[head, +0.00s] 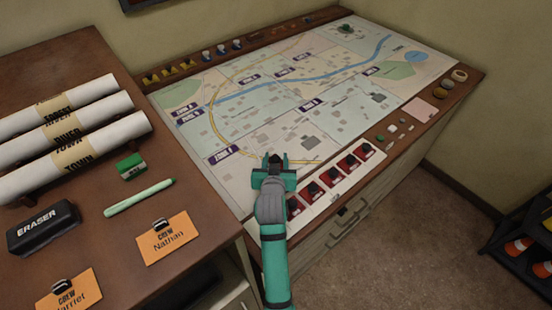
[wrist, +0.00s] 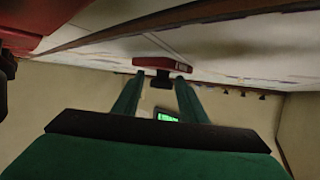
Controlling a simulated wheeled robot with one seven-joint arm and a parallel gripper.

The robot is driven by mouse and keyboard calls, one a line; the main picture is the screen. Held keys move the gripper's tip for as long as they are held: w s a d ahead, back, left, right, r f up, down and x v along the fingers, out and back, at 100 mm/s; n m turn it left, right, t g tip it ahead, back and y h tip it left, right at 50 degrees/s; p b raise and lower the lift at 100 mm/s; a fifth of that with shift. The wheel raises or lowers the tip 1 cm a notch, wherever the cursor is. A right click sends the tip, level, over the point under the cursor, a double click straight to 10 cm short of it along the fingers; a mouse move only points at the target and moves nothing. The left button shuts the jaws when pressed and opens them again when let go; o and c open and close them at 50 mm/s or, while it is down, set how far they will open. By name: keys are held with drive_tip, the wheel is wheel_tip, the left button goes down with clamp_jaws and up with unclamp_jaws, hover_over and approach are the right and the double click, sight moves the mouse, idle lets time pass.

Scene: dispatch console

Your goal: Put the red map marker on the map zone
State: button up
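The map (head: 240,135) lies flat on the sloped console, split into zones with purple labels. A red map marker (wrist: 158,62) with a dark knob shows at my fingertips in the wrist view, its base against or very close to the map surface. In the head view only its dark knob (head: 275,158) shows; my gripper hides its red base. My gripper (head: 276,162) is low over the near edge of the map, right of a purple zone label (head: 222,154). Its fingers (wrist: 160,80) stand either side of the knob with visible gaps, so it looks open.
Several other red markers (head: 331,179) stand in a pale strip just right of my gripper; one shows close up (wrist: 40,20) in the wrist view. Small tokens line the console's far and right borders. The left desk holds map rolls (head: 75,145), an eraser (head: 43,228) and a green pen (head: 139,197).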

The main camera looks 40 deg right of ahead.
drive_tip(key=shift+r, duration=0.1)
drive_tip(key=shift+s+a+r, duration=0.1)
drive_tip(key=shift+a, duration=0.1)
drive_tip(key=v, duration=0.7)
drive_tip(key=shift+d+r, duration=0.1)
idle(0.5)
